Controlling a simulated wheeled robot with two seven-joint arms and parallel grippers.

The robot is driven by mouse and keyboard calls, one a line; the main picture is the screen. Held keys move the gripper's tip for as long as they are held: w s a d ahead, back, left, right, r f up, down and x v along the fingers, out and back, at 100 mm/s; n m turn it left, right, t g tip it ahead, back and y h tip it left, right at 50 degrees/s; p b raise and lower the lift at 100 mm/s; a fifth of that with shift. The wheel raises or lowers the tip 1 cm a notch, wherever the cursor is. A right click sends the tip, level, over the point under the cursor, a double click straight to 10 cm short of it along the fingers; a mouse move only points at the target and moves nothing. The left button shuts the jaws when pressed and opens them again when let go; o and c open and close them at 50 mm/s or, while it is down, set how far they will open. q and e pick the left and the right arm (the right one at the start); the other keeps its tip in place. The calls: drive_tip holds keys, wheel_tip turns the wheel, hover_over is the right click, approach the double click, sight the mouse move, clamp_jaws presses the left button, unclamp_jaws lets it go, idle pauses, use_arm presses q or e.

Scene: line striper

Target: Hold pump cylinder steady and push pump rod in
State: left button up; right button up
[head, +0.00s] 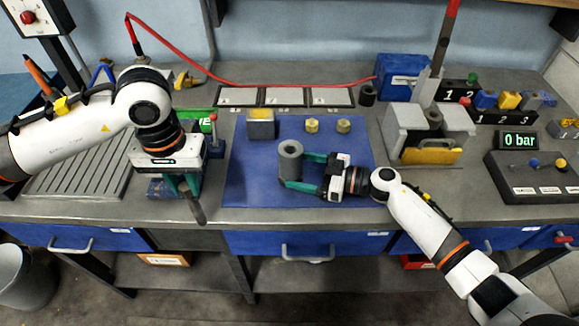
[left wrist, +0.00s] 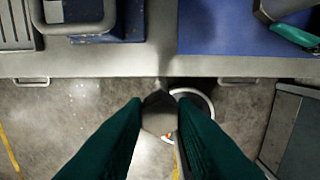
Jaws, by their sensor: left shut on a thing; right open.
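A grey hollow cylinder (head: 291,165), which looks like the pump cylinder, stands upright on the blue mat with its open end up. My right gripper (head: 287,170) is open, with its teal fingers on either side of the cylinder; I cannot tell whether they touch it. My left gripper (head: 188,188) is over the bench's front edge, left of the mat, shut on a dark grey rod-like part (head: 198,211) that hangs down tilted, apart from the cylinder. In the left wrist view this grey part (left wrist: 158,112) shows between the teal fingertips; its far end is unclear.
The blue mat (head: 245,185) also carries a box-like block (head: 261,124) and two small brass pieces (head: 312,125). A vise-like fixture (head: 430,135) stands right of it. A grooved tray (head: 75,170) lies left. The display (head: 519,140) reads 0 bar.

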use_arm(q)
drive_tip(key=shift+s+r, duration=0.2)
drive_tip(key=shift+r, duration=0.05)
use_arm(e)
drive_tip(key=shift+a+r, duration=0.1)
drive_tip(key=shift+a, duration=0.65)
use_arm(q)
drive_tip(key=shift+w, duration=0.1)
use_arm(e)
drive_tip(key=shift+w+a, duration=0.2)
drive_tip(key=shift+w, duration=0.05)
drive_tip(key=shift+c, duration=0.4)
drive_tip(key=shift+s, duration=0.1)
drive_tip(key=c, duration=0.8)
